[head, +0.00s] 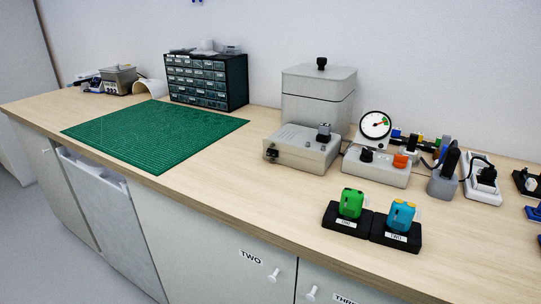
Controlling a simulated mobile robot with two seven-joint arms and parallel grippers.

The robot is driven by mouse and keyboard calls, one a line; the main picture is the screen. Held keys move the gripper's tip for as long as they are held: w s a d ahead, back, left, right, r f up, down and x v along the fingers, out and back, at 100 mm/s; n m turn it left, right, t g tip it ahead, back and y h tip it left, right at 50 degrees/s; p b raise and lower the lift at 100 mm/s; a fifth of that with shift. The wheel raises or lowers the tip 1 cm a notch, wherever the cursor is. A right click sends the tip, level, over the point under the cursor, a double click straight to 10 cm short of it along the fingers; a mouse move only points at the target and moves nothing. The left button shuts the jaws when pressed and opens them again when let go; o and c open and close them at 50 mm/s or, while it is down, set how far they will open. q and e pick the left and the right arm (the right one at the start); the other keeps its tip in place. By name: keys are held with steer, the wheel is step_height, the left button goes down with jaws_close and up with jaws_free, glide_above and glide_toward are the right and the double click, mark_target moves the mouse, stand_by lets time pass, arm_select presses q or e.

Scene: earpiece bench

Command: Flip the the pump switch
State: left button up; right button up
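A low grey box (376,168) with a round dial gauge (375,125) stands on the bench right of centre. It carries a black knob (366,155) and an orange switch-like part (401,161) on top. No label reads clearly, so I cannot tell which part is the pump switch. Left of it is another grey box (300,147) with a small dark part (271,154) on its front left and a dark block (324,132) on top. Neither of my grippers is in view.
A lidded grey container (318,95) stands behind the boxes. Green (351,203) and blue (401,215) earpiece-like items sit in black holders in front. A grey holder (442,184) and power strip (482,186) are at right. The green mat (155,133) is clear.

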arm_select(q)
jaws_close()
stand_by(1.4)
